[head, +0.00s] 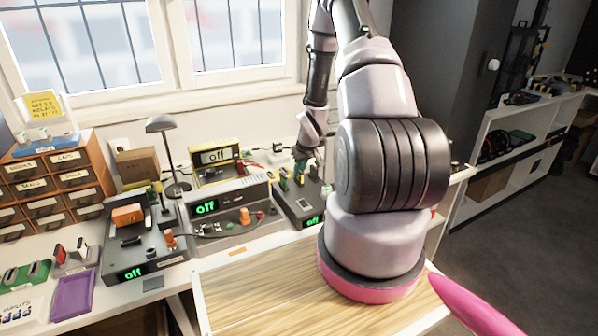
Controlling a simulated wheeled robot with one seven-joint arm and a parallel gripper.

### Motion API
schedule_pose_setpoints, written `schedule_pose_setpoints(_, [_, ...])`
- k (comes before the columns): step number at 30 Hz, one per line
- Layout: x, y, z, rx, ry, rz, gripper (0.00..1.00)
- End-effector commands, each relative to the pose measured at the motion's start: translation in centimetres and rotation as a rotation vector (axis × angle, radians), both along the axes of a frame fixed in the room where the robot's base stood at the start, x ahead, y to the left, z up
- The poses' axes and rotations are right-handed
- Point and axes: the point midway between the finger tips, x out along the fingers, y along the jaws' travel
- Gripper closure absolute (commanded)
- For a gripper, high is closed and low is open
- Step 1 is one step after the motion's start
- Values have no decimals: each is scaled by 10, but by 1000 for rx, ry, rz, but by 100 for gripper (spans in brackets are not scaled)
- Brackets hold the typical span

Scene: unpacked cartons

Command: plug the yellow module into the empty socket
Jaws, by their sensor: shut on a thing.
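My gripper (301,154) is small and far off in the head view, pointing down over a dark grey device (307,212) with a green "off" display. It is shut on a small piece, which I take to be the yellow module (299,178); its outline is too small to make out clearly. Another small yellow-green piece (283,173) stands on the same device, to the left of the gripper. The empty socket cannot be told apart at this size, and I cannot tell whether the held piece touches the device.
A yellow meter (213,157) and a grey instrument (228,209) stand left of the device. Further left are a dark device with an orange block (127,214), a desk lamp (160,125), a drawer cabinet (45,185) and a purple tray (73,296). The wooden top in front is mostly clear.

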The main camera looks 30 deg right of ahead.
Motion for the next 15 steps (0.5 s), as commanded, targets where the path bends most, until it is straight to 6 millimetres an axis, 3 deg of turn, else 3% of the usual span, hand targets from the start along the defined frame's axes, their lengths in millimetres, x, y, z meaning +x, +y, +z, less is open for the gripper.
schedule_pose_setpoints(2, [0, 0, 0, 0, 0, 0, 100])
schedule_pose_setpoints(3, [0, 0, 0, 0, 0, 0, 80])
schedule_pose_setpoints(5, [0, 0, 0, 0, 0, 0, 57])
schedule_pose_setpoints(6, [0, 0, 0, 0, 0, 0, 52])
schedule_pose_setpoints(15, [0, 0, 1, 0, -1, 0, 52])
